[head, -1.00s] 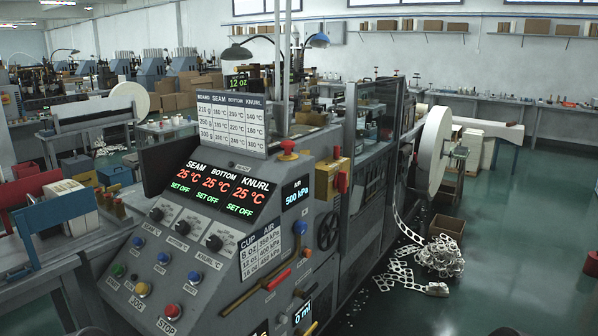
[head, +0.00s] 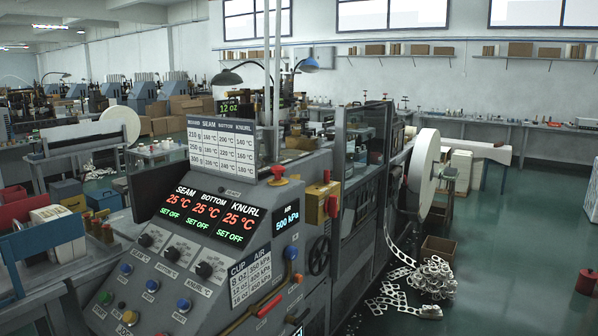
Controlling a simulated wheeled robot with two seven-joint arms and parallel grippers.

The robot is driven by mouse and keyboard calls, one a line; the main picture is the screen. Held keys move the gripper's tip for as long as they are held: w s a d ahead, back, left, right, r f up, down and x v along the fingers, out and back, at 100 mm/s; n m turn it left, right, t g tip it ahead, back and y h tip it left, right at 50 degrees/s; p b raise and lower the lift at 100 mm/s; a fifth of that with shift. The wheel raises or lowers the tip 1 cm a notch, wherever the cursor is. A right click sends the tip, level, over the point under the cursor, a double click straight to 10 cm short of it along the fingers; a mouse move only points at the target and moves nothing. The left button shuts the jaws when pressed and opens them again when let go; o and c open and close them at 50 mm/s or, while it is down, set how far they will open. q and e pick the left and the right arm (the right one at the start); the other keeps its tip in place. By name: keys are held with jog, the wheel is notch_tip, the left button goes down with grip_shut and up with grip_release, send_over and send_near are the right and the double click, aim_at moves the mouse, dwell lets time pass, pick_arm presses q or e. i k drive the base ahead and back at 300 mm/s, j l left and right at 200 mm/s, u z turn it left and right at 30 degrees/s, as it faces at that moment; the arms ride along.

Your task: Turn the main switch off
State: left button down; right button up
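The machine's sloped control panel (head: 160,262) fills the lower left and middle of the head view. A yellow box with a red handle (head: 332,206), which looks like the main switch, is mounted on the machine's side behind the panel. The handle seems to hang roughly upright, but it is too small to tell its exact setting. The displays (head: 212,213) are lit, reading 25 °C and SET OFF. The air display (head: 287,218) reads 500 kPa. Neither of my grippers is in view.
A red mushroom button (head: 278,174) stands on top of the machine. A large white paper reel (head: 424,172) is at its right. Scrap strips (head: 432,278) and a cardboard box (head: 438,249) lie on the floor. The green floor (head: 510,260) to the right is mostly clear.

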aim_at(331, 206)
jog(key=i+l, duration=0.25)
jog(key=l, duration=0.15)
jog(key=i+l, duration=0.2)
jog(key=l, duration=0.2)
jog(key=i+l, duration=0.25)
jog(key=l, duration=0.2)
jog(key=i+l, duration=0.25)
jog(key=l, duration=0.15)
jog(key=i+l, duration=0.2)
jog(key=l, duration=0.2)
jog(key=i+l, duration=0.25)
jog(key=l, duration=0.15)
jog(key=i+l, duration=0.2)
jog(key=l, duration=0.25)
jog(key=i+l, duration=0.25)
jog(key=l, duration=0.15)
